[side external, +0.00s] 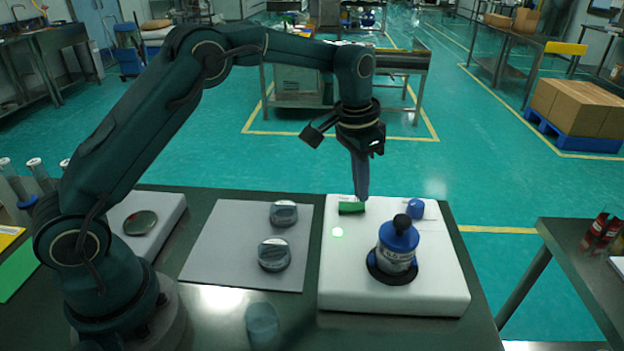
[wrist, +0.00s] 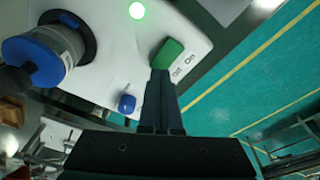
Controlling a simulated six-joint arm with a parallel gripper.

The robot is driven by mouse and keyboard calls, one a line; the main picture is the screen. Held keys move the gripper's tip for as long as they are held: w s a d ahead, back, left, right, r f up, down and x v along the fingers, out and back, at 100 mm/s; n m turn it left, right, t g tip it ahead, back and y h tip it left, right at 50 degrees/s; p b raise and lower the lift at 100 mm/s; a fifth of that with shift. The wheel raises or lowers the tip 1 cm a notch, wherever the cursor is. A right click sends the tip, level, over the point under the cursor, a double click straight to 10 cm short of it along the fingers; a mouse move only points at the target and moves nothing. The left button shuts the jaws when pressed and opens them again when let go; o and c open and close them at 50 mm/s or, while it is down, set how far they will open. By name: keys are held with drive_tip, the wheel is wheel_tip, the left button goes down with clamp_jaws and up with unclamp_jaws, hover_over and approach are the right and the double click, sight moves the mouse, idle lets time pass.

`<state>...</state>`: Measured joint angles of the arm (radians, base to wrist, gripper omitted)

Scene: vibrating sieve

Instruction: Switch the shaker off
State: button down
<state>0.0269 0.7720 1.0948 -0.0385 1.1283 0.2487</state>
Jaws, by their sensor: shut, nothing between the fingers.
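The shaker is a white base (side external: 430,290) on the table. A sieve jar (side external: 397,250) with a blue lid and black knob stands on it; it also shows in the wrist view (wrist: 62,42). A green rocker switch (side external: 351,208) sits at the base's far edge, beside "Off" and "On" labels in the wrist view (wrist: 168,50). A round green light (side external: 337,232) is lit on the base. A blue knob (side external: 415,208) is right of the switch. My gripper (side external: 362,197) is shut and empty, pointing down, its tips (wrist: 160,74) at the switch's edge. I cannot tell whether they touch.
A grey mat (side external: 225,270) left of the shaker holds two round lidded dishes (side external: 284,213). A white device (side external: 168,210) with a round dish is further left. Space above the shaker's right side is free.

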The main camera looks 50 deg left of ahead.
sight(359, 205)
drive_tip(key=shift+f, duration=0.7)
idle(0.3)
drive_tip(key=shift+r, duration=3.55)
